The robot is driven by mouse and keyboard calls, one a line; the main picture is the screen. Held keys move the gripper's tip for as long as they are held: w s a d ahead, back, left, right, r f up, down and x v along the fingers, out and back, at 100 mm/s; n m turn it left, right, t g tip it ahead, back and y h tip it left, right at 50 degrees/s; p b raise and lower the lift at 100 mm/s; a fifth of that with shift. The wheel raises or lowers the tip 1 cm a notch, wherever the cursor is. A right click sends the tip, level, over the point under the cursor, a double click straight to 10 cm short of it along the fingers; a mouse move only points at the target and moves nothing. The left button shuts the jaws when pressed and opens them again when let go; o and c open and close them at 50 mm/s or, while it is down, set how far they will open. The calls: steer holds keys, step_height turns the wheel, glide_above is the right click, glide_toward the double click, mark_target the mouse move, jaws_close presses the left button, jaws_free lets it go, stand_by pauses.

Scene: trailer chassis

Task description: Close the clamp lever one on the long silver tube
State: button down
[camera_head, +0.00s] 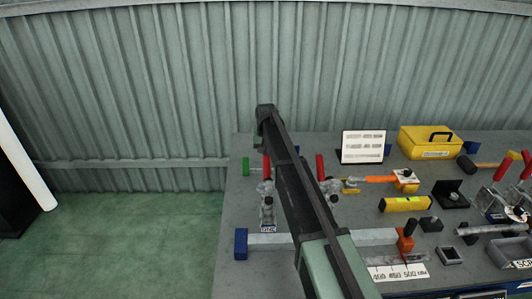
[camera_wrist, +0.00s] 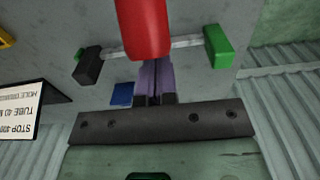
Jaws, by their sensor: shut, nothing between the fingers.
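The long silver tube (camera_head: 280,238) lies across the front of the bench in the head view, its middle crossed by my arm. A clamp (camera_head: 267,205) stands just behind it on the left, with a small label at its base that appears to read ONE. Its red lever (camera_head: 266,166) points upward. In the wrist view a red lever grip (camera_wrist: 143,28) is close to my gripper (camera_wrist: 154,68), in line with the purple fingertips; I cannot tell whether they touch. The fingers are together and empty. My arm hides the gripper in the head view.
A second red-handled clamp (camera_head: 330,188) stands right of my arm. A thin bar with a green end (camera_wrist: 218,46) lies beyond my fingers.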

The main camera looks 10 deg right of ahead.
mark_target(267, 165)
steer(key=shift+s+a+r+p, duration=0.15)
steer(key=shift+s+r+p, duration=0.55)
steer(key=shift+s, duration=0.35)
steer(key=shift+s+a+r+p, duration=0.15)
steer(key=shift+s+r+p, duration=0.55)
steer(key=shift+s, duration=0.45)
steer(key=shift+s+a+r+p, duration=0.15)
steer(key=shift+s+r+p, duration=0.35)
steer(key=shift+s, duration=0.2)
steer(key=shift+s+a+r+p, duration=0.1)
steer(key=shift+s+r+p, duration=0.4)
steer(key=shift+s, duration=0.35)
